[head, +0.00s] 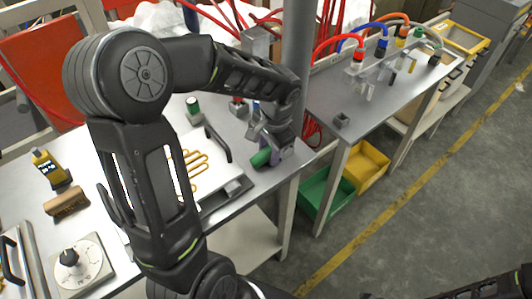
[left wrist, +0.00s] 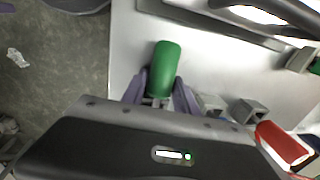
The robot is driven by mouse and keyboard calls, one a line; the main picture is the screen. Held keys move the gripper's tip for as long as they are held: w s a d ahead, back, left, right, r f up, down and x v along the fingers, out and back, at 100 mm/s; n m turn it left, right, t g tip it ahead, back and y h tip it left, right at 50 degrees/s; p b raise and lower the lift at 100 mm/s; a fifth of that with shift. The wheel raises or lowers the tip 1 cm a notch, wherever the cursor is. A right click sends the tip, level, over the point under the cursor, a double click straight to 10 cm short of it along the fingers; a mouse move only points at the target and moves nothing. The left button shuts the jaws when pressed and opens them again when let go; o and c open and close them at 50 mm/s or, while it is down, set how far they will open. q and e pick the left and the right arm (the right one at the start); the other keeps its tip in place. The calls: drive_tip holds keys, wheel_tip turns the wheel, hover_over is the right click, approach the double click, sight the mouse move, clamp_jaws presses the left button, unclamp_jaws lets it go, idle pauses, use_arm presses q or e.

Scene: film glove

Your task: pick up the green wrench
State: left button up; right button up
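The green wrench shows as a rounded green handle (head: 262,157) near the front right edge of the left table. In the left wrist view the handle (left wrist: 165,70) points away from me, with a bit of grey metal at its near end. My left gripper (head: 272,150) is down at it. In the left wrist view the two purple-grey fingers (left wrist: 162,90) stand one on each side of its near part, very close to it. I cannot tell whether they press on it. The rest of the wrench is hidden by the gripper. My right gripper is out of view.
A panel with a black handle (head: 218,143) and orange loops lies beside the wrench. Small grey blocks and a red-capped piece (left wrist: 282,143) are close by. A grey post (head: 297,60) rises behind. Green (head: 322,195) and yellow bins sit below the right table.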

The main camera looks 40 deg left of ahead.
sight(270, 147)
use_arm(q)
clamp_jaws()
drive_tip(key=shift+r, duration=0.15)
idle(0.4)
wheel_tip(270, 147, up, 10)
drive_tip(key=shift+f+b, duration=0.1)
drive_tip(key=shift+b, duration=0.2)
idle(0.5)
